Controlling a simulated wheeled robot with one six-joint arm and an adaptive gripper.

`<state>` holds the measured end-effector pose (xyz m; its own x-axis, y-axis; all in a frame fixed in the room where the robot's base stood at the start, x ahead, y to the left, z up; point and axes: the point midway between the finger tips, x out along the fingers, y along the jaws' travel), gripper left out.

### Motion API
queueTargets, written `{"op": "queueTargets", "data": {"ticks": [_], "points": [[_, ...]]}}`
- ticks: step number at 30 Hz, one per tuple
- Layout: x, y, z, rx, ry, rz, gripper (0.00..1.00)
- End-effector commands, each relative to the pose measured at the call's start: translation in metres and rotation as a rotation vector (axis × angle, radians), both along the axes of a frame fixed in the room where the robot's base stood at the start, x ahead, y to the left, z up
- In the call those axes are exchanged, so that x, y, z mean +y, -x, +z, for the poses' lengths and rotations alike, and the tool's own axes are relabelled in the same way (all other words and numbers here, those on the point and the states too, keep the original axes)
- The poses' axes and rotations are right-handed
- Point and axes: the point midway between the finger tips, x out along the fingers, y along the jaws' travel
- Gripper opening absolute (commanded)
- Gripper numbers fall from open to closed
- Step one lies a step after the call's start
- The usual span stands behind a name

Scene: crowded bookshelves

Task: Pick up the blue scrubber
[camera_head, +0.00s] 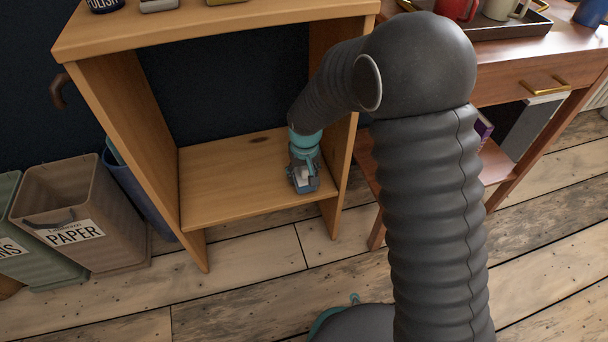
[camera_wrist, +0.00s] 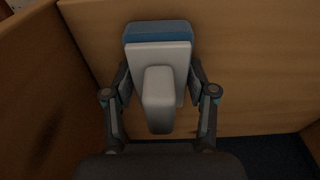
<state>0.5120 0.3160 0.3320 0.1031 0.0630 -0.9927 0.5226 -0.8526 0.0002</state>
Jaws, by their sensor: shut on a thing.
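The blue scrubber (camera_wrist: 158,32) has a blue pad, a pale grey body and a grey handle; it shows between my fingers in the wrist view. My gripper (camera_wrist: 158,88) is shut on it, with a finger against each side of the grey body. In the head view my gripper (camera_head: 304,178) is low inside the wooden shelf unit, near its right side panel. The scrubber (camera_head: 304,176) is small there and partly hidden by the gripper. I cannot tell whether it touches the shelf board.
The wooden shelf unit (camera_head: 225,190) has side panels close around my arm and a top board above. A paper bin (camera_head: 85,190) stands at the left. A reddish desk (camera_head: 510,65) with a tray (camera_head: 520,27) stands at the right. The shelf board's left part is clear.

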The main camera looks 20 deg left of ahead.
Motion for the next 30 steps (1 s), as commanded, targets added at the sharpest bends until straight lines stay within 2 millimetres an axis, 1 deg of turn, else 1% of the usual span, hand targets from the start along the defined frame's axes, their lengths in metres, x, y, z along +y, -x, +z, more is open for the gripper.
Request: {"op": "queueTargets", "data": {"ticks": [5,8,11,18,21,25,30], "points": [[0.000,0.000,0.002,0.000,0.000,0.000,0.14],[0.000,0.000,0.010,-0.001,-0.001,0.000,0.14],[0.000,-0.001,0.026,-0.003,-0.002,0.000,0.14],[0.000,-0.001,0.071,-0.003,-0.002,0.000,0.14],[0.000,0.000,0.085,-0.002,-0.001,0.000,0.14],[0.000,0.000,0.097,-0.001,-0.001,0.000,0.14],[0.000,0.000,0.101,0.000,0.000,0.000,0.14]]}}
